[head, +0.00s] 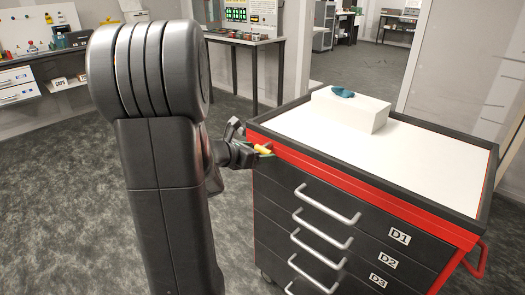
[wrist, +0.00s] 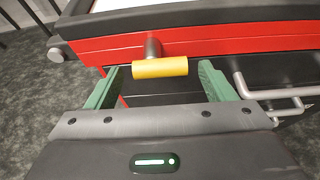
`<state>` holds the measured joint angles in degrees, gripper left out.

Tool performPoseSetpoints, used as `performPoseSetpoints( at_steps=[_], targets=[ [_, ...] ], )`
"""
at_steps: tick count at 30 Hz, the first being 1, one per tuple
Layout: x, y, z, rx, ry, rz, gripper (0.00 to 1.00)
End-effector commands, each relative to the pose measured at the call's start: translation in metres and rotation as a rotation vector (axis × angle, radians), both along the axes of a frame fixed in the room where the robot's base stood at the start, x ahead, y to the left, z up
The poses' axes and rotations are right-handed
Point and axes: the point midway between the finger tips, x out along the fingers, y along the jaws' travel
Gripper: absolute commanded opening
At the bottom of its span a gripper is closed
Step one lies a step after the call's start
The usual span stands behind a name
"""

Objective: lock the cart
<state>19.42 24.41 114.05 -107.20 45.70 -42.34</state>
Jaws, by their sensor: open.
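The cart (head: 390,165) is a red and black drawer cart with a white top, at the right of the head view. A yellow handle (wrist: 160,68) on a short metal stem sticks out of the cart's red upper band; it also shows in the head view (head: 263,149). It lies level, crosswise in the wrist view. My gripper (wrist: 158,85) is open, its two green fingers on either side of the yellow handle, with gaps visible at both ends. In the head view my gripper (head: 262,154) is at the cart's upper left front corner.
Drawers with grey bar handles (head: 328,204) and labels D1, D2 and D3 face front. A white box (head: 350,110) with a teal item (head: 343,92) sits on top. A red side handle (head: 477,260) sticks out at right. Benches stand behind; the floor at left is clear.

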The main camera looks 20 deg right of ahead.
Motion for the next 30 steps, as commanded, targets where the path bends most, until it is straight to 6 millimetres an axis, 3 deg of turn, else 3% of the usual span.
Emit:
performPoseSetpoints(
  at_steps=[6, 15, 30],
  targets=[
    [-0.015, 0.041, 0.02, 0.0, -0.003, 0.006, 0.76],
    [-0.032, 0.079, 0.036, 0.001, -0.002, 0.005, 0.76],
    [-0.038, 0.09, 0.041, 0.001, 0.0, 0.0, 0.76]
  ],
)
